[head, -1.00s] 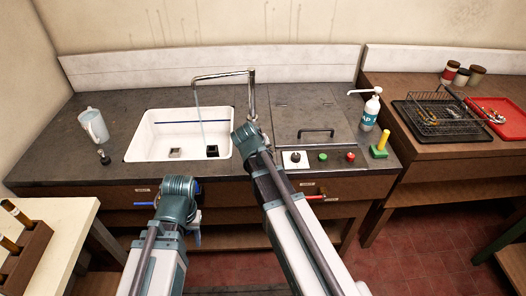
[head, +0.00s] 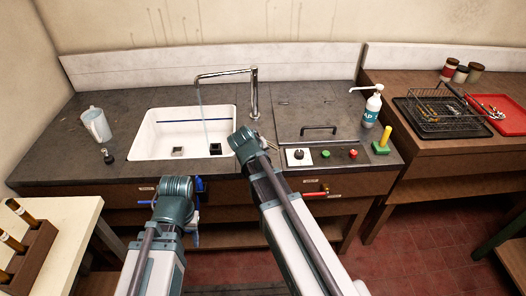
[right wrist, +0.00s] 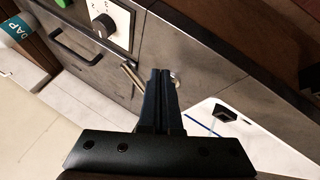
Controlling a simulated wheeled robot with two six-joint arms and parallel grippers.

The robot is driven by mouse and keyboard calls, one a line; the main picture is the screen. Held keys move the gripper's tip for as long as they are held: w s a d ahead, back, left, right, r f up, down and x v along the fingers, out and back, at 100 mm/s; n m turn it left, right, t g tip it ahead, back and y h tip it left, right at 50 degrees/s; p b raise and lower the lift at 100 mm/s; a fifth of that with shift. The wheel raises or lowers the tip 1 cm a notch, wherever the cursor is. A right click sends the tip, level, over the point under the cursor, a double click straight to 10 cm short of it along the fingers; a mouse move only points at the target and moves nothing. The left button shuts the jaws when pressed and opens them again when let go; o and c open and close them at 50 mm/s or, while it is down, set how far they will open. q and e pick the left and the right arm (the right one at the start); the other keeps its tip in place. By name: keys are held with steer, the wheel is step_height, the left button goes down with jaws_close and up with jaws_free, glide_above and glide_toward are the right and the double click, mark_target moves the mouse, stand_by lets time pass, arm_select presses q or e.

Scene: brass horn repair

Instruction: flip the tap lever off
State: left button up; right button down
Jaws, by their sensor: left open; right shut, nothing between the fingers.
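The tap (head: 255,92) stands behind the sink, and a thin stream of water (head: 203,112) runs from its spout into the white sink (head: 146,137). In the right wrist view a short metal lever-like piece (right wrist: 131,74) shows just left of my right gripper (right wrist: 160,72), which is shut and empty. A small round metal part (right wrist: 175,77) shows at its right side. I cannot tell whether the fingers touch the lever. In the head view my right wrist covers the counter in front of the tap. My left gripper (head: 198,212) is open and empty, before the counter's front.
Right of the tap are a handled lid (head: 320,128), a panel with a black knob (head: 298,156), green and red buttons, and a soap bottle (head: 372,108). A jug (head: 96,124) stands left of the sink. A wire rack (head: 440,112) and red tray (head: 500,106) lie far right.

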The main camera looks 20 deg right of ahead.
steer(key=s+d+p+v, duration=0.1)
steer(key=p+v, duration=0.7)
steer(key=v, duration=0.2)
steer(key=shift+s+d, duration=0.15)
steer(key=shift+s, duration=0.05)
steer(key=s+a+f+n+g+y+b, duration=0.1)
steer(key=s+a+f+g+y, duration=0.1)
steer(key=s+a, duration=0.5)
steer(key=s+a+f+n+g+y+b, duration=0.1)
steer(key=s+a+f+n+g+y, duration=0.1)
steer(key=s+a, duration=0.6)
step_height(320, 180, down, 3)
steer(key=shift+a+r+g, duration=0.1)
steer(key=shift+a+g, duration=0.4)
steer(key=shift+g, duration=0.4)
